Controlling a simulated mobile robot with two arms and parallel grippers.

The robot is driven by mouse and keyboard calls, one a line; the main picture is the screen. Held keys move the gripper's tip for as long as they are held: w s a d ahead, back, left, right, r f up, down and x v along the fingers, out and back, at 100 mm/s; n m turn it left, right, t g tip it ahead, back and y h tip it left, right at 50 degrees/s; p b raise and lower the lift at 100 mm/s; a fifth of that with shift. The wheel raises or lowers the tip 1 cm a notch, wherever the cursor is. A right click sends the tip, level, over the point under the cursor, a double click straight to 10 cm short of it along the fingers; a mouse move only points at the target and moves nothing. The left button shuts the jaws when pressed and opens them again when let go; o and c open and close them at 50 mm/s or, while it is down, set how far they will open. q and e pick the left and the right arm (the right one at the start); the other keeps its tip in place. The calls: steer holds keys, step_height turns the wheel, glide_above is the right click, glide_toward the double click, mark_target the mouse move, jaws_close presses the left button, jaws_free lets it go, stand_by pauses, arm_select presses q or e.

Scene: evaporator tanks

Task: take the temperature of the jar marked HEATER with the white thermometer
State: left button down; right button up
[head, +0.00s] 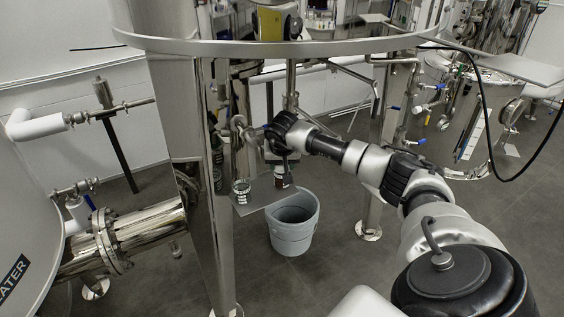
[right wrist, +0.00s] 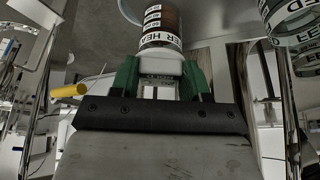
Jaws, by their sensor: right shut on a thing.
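The jar marked HEATER (right wrist: 161,22) holds brown contents and has a white label band that reads "ER HEA" in the right wrist view. In the head view it is the small dark jar (head: 283,178) on a metal shelf plate (head: 260,199). My right gripper (right wrist: 160,72) is shut on the white thermometer (right wrist: 161,66), whose white body shows between the green fingers. The thermometer lines up with the jar's label; I cannot tell whether they touch. In the head view the right gripper (head: 279,153) is just above this jar. My left gripper is not in view.
A second jar (head: 240,190) stands left on the plate; a jar at the upper right of the wrist view (right wrist: 293,25) has a label ending in "ED". A grey bucket (head: 294,225) stands below. Steel tank legs and pipes (head: 123,238) crowd the left.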

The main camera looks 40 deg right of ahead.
steer(key=o, duration=1)
